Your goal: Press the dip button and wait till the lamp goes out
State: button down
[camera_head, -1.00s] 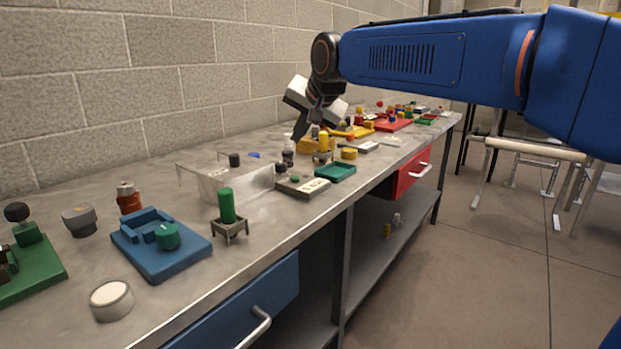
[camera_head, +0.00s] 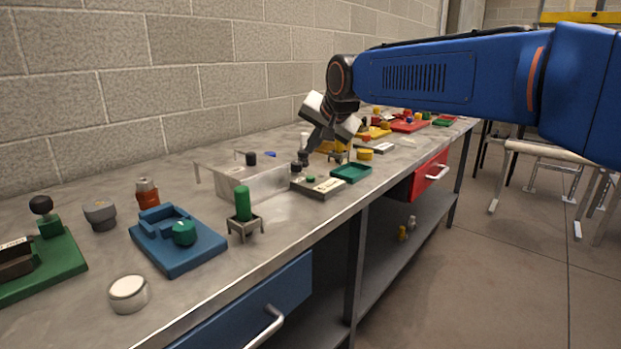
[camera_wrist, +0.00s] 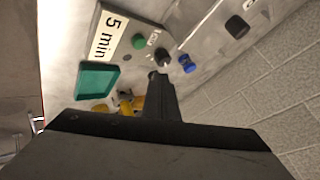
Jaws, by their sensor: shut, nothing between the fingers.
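A low grey box (camera_head: 318,189) with a white label lies on the bench; in the wrist view the label (camera_wrist: 107,37) reads "5 min". The box carries a small green round piece (camera_wrist: 139,41), also in the head view (camera_head: 311,179). A black knob (camera_wrist: 162,57) stands beside it near a smaller label, just ahead of my fingertips. I cannot tell which piece is the dip button or the lamp, nor whether any lamp is lit. My gripper (camera_wrist: 158,77) is shut and empty, pointing down close to the black knob; I cannot tell if they touch. It is also in the head view (camera_head: 306,153).
A green tray (camera_head: 351,173) lies right of the box. A blue-capped piece (camera_wrist: 187,63) is near the knob. A clear cover (camera_head: 250,183), a green cylinder on a stand (camera_head: 243,204) and a blue fixture (camera_head: 178,240) stand to the left. The wall is behind.

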jog(key=shift+f, duration=2.45)
jog(key=shift+f, duration=0.1)
jog(key=shift+f, duration=0.35)
jog(key=shift+f, duration=0.45)
dwell(1.1)
jog(key=shift+r, duration=0.9)
jog(key=shift+r, duration=0.1)
jog(key=shift+r, duration=2.4)
jog(key=shift+d, duration=0.1)
